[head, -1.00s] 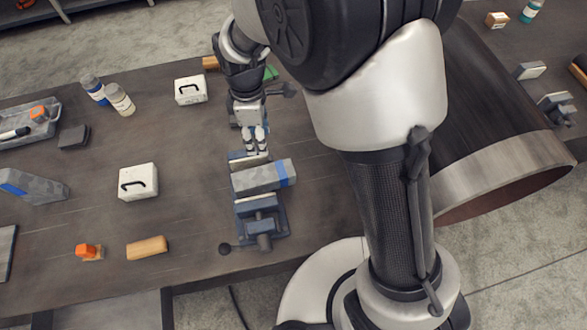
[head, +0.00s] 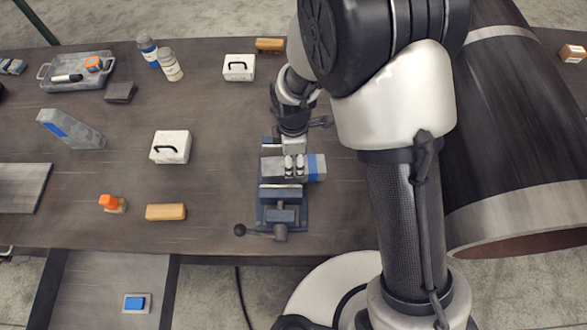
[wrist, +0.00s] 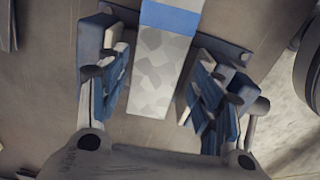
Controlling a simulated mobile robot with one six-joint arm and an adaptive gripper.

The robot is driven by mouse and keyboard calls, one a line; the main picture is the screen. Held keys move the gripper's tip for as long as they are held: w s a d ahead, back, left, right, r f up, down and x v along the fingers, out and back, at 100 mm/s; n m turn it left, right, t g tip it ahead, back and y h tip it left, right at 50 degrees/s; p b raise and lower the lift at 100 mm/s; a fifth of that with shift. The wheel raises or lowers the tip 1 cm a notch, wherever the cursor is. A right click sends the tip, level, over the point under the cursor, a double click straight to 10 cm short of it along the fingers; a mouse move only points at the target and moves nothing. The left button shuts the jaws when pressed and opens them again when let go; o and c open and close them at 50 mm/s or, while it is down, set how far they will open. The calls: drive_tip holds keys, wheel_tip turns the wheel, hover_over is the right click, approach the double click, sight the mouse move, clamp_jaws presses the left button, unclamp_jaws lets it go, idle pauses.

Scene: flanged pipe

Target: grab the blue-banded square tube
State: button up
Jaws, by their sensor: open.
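The blue-banded square tube (head: 274,168) is grey with a blue band at its right end. It lies level across the vise (head: 283,216), along its jaws. In the wrist view the tube (wrist: 160,65) runs upright in the picture, its blue band at the top. My gripper (head: 294,166) is over the tube, left of the band. In the wrist view my open gripper (wrist: 160,88) has a finger on each side of the tube, with gaps showing. Vise and finger parts overlap there, so I cannot tell whether the fingers touch anything.
Another blue-marked grey block (head: 76,131) lies at left. White cases (head: 171,147) (head: 239,68), a wooden block (head: 166,212) and an orange-topped item (head: 110,203) stand left of the vise. A big pipe (head: 525,130) fills the right.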

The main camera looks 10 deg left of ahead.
sight(294, 170)
wheel_tip(294, 170, down, 5)
drive_tip(key=shift+w+f+b, duration=0.1)
drive_tip(key=shift+w+b, duration=0.05)
drive_tip(key=shift+b, duration=0.4)
drive_tip(key=c, duration=1.2)
